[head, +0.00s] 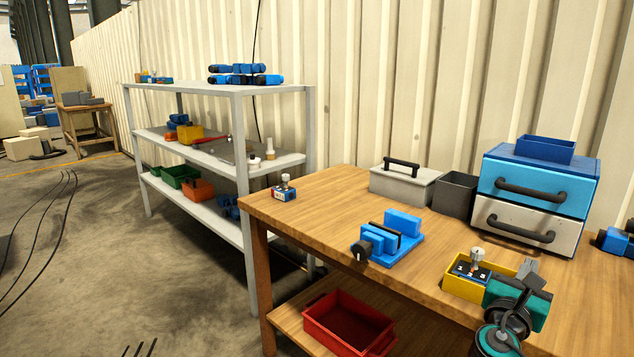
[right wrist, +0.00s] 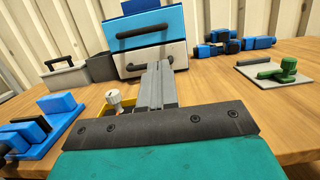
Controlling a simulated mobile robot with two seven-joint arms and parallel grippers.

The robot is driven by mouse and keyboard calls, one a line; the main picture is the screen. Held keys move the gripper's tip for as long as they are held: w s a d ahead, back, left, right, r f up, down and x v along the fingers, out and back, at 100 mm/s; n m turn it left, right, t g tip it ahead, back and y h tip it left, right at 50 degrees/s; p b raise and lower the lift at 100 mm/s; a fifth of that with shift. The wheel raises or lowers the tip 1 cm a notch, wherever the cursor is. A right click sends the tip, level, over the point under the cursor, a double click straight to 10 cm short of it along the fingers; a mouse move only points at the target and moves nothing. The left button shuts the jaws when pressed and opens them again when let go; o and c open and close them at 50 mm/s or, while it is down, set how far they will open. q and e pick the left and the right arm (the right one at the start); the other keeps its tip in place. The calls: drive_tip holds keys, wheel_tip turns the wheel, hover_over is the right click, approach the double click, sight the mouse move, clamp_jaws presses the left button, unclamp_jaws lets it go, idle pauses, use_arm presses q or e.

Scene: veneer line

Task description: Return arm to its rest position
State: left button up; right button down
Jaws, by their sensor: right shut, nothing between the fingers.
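My right gripper (head: 530,268) is at the right of the head view, above the wooden workbench (head: 330,205) and beside a yellow bin (head: 456,284). In the right wrist view its grey fingers (right wrist: 156,82) are together, with nothing between them. The yellow bin holds a dark device with a white knob (head: 477,254); the knob also shows in the right wrist view (right wrist: 114,97), just left of the fingers. My fingers hide part of the bin there. My left gripper is not in view.
A blue vise (head: 403,222), a grey toolbox (head: 404,185), a dark bin (head: 455,193) and a drawer unit (head: 537,185) stand on the bench. A small knobbed device (head: 284,190) sits at its left corner. A green-handled plate (right wrist: 280,75) lies right. Grey shelving (head: 243,130) stands left.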

drive_tip(key=s+a+f+m+y, duration=0.2)
drive_tip(key=a+f+y, duration=0.15)
drive_tip(key=f, duration=0.35)
drive_tip(key=s+a+f+m+g+y, duration=0.1)
drive_tip(key=s+a+f+m+y, duration=0.1)
drive_tip(key=a+f+y, duration=0.3)
drive_tip(key=s+a+f+m+y, duration=0.1)
drive_tip(key=s+a+f+m, duration=0.15)
drive_tip(key=f, duration=0.55)
drive_tip(key=s+a+f+m+y, duration=0.3)
drive_tip(key=s+a+m+y, duration=0.1)
drive_tip(key=s+a+m, duration=0.3)
drive_tip(key=s+a+f+m+g+y, duration=0.1)
drive_tip(key=s+a+f+m+y, duration=0.2)
drive_tip(key=s+a+m, duration=0.4)
drive_tip(key=s+m, duration=0.1)
drive_tip(key=m, duration=0.2)
drive_tip(key=shift+f+y, duration=0.35)
drive_tip(key=shift+f, duration=0.05)
drive_tip(key=shift+s, duration=0.1)
